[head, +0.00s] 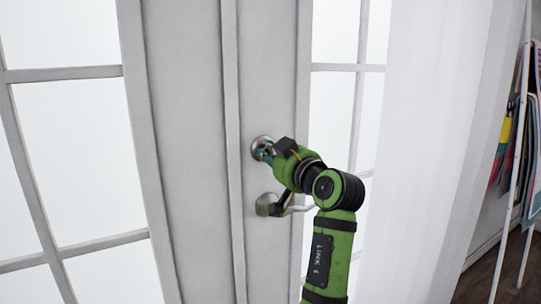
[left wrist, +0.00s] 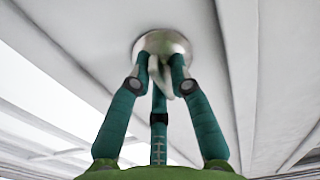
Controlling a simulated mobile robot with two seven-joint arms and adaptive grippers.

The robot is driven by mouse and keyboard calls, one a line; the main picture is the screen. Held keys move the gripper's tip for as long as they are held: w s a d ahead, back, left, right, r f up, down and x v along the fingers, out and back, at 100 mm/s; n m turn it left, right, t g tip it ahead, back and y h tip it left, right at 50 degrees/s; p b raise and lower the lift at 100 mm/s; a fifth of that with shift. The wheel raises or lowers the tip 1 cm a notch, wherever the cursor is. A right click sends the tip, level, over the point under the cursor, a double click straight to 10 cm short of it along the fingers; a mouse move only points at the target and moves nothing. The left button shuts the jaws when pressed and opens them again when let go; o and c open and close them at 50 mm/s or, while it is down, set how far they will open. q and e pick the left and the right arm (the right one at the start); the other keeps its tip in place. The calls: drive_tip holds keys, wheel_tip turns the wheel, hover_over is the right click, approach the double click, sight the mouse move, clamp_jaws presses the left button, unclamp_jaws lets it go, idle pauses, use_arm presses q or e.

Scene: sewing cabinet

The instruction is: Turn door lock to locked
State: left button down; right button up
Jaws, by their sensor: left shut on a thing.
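The door lock (head: 259,144) is a round metal plate on the white door's upright frame, above the lever handle (head: 267,204). It also shows in the left wrist view (left wrist: 163,39), with a small pale turn piece standing out from its middle. My left gripper (head: 267,152) has reached the lock, and its teal fingers (left wrist: 162,74) are shut on the turn piece. The fingers cover much of that piece, so I cannot tell whether it stands at locked. My right gripper is not in view.
The lever handle sticks out just below my left gripper. Glass panes fill both sides of the door frame (head: 185,120). A sheer white curtain (head: 440,130) hangs to the right, and a rack with colourful hanging items (head: 512,140) stands beyond it.

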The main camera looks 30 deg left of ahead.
sight(265, 105)
use_arm(q)
drive_tip(key=c, duration=1.2)
unclamp_jaws()
drive_tip(key=shift+w+d, duration=0.1)
wheel_tip(265, 105, up, 10)
